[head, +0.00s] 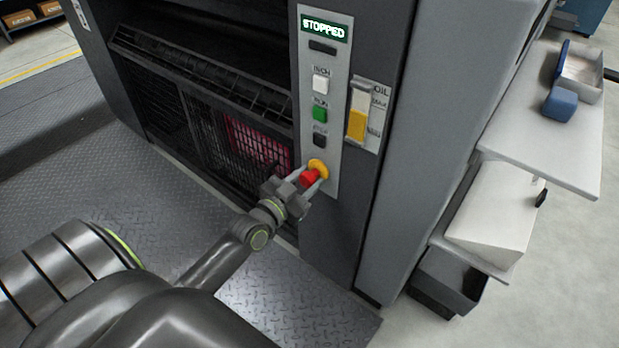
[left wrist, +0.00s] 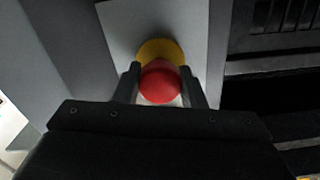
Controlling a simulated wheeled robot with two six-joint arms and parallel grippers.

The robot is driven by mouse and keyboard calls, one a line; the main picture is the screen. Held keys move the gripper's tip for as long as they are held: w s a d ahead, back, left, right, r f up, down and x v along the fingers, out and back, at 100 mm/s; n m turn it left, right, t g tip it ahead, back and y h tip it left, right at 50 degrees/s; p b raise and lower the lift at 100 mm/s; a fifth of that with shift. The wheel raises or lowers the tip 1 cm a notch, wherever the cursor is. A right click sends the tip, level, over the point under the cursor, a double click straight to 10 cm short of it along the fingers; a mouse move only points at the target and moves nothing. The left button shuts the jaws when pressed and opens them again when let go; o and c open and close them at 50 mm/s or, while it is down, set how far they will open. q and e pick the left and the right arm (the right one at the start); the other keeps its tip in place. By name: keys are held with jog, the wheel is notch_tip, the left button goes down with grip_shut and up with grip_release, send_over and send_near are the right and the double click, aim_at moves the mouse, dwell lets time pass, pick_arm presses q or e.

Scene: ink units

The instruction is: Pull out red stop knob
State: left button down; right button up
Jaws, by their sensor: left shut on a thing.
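The red stop knob (head: 310,178) sits on a yellow collar (head: 318,166) at the bottom of the grey control panel (head: 333,62). My left gripper (head: 305,180) is shut on the knob, with one finger on each side of it. In the left wrist view the round red knob (left wrist: 160,82) shows between the two fingers (left wrist: 162,88), with the yellow collar (left wrist: 162,50) behind it. The display (head: 324,28) at the top of the panel reads STOPPED. My right gripper is not seen.
Above the knob are a black button (head: 320,140), a green button (head: 320,114) and a white button (head: 321,83). An oil gauge (head: 357,122) is to the right. A grey shelf (head: 545,145) with a blue-and-white tray stands at the right. Diamond-plate floor (head: 190,215) lies before the machine.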

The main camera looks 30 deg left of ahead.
pick_arm(q)
jog(key=c, duration=0.9)
grip_release()
jog(key=shift+s, duration=0.2)
